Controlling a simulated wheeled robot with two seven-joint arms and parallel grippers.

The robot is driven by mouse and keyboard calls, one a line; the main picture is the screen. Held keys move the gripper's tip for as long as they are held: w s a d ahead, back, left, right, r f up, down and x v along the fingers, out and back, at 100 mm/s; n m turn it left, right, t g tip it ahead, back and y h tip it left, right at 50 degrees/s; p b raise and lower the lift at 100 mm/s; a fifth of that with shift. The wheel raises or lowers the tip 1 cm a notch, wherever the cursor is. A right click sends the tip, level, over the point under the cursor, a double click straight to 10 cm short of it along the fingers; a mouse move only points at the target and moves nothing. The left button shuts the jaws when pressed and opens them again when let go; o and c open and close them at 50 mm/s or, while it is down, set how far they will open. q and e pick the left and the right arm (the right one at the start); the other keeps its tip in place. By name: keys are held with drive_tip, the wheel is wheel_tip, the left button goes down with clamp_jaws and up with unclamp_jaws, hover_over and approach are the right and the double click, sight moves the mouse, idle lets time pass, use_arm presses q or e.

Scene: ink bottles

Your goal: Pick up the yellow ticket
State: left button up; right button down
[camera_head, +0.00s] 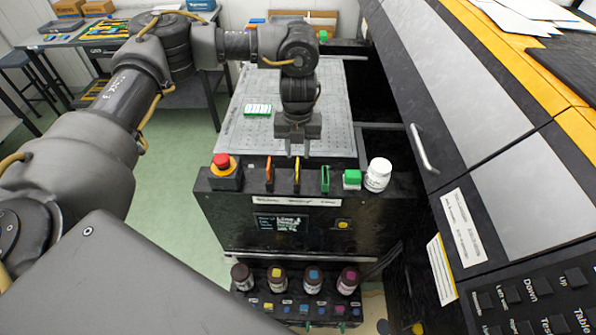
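The yellow ticket (297,174) is a thin upright strip standing in the top of a black machine panel, between an orange strip (269,172) and a green one (325,179). My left gripper (298,151) points down right above the yellow ticket. Its two fingers are apart with a gap between them, and nothing shows between them. The fingertips look close to the ticket's upper end, but I cannot tell the exact height gap. My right gripper is not in view.
A red button (222,161) stands left of the strips. The perforated bed (335,110) lies behind. Several ink bottles (279,278) stand below in front. A large dark cabinet (440,110) bounds the right.

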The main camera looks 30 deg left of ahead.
use_arm(q)
drive_tip(key=shift+f, duration=0.75)
wheel_tip(320, 180, down, 4)
drive_tip(key=shift+s+f+p, duration=0.1)
drive_tip(key=shift+p, duration=0.65)
drive_tip(key=shift+f, duration=0.3)
clamp_jaws()
